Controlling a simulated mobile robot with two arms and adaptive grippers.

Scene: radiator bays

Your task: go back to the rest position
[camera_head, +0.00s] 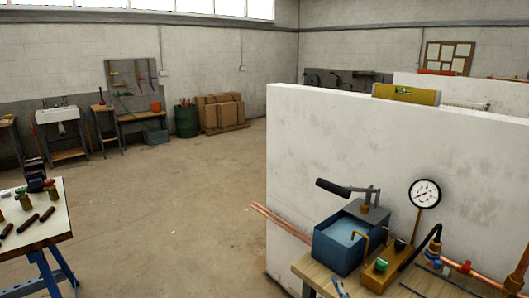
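Neither of my grippers shows in the head view, and I cannot see whether they are open or shut or hold anything. No arm of mine can be made out in the picture. The task names no other object.
A workbench (313,275) at the lower right bears a blue pump tank (337,247), a pressure gauge (425,194) and copper pipe. A white partition wall (340,130) rises behind it. A table (62,215) with small fittings stands at the left. The floor (185,200) between is clear.

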